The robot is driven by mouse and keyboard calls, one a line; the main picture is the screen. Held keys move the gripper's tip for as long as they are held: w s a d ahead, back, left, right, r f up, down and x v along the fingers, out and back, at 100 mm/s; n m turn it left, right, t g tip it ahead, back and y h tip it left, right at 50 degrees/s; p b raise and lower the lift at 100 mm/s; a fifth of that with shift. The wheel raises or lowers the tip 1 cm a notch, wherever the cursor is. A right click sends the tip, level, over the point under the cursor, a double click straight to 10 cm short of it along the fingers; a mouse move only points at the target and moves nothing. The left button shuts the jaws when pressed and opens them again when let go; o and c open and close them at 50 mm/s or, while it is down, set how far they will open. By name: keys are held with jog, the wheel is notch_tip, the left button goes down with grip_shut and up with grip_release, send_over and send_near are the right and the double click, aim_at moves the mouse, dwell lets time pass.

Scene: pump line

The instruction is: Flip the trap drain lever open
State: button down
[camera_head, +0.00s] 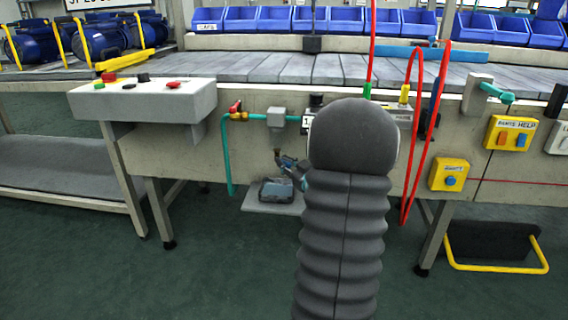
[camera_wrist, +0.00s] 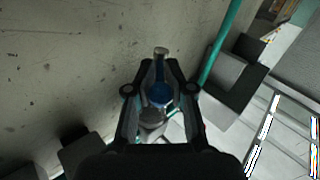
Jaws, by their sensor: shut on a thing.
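In the wrist view my gripper (camera_wrist: 160,68) is closed in on a blue piece (camera_wrist: 159,94) between its fingers. A narrow stem rises from the blue piece to a grey-brown tip. This looks like the trap drain lever, but its shape is partly hidden by the fingers. A grey round part (camera_wrist: 151,117) lies just below the blue piece.
A teal pipe (camera_head: 229,160) with a red-handled valve (camera_head: 236,107) runs left of my arm; the pipe shows in the wrist view (camera_wrist: 220,45). Red hoses (camera_head: 407,175) hang to the right. A grey button box (camera_head: 150,98) juts out at left.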

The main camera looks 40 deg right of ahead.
jog(key=shift+r, duration=0.1)
dwell(0.5)
jog(key=c, duration=1.2)
grip_release()
jog(key=shift+d, duration=0.1)
jog(key=shift+s, duration=0.1)
jog(key=s, duration=1.2)
jog(key=shift+a, duration=0.4)
jog(key=shift+w, duration=0.1)
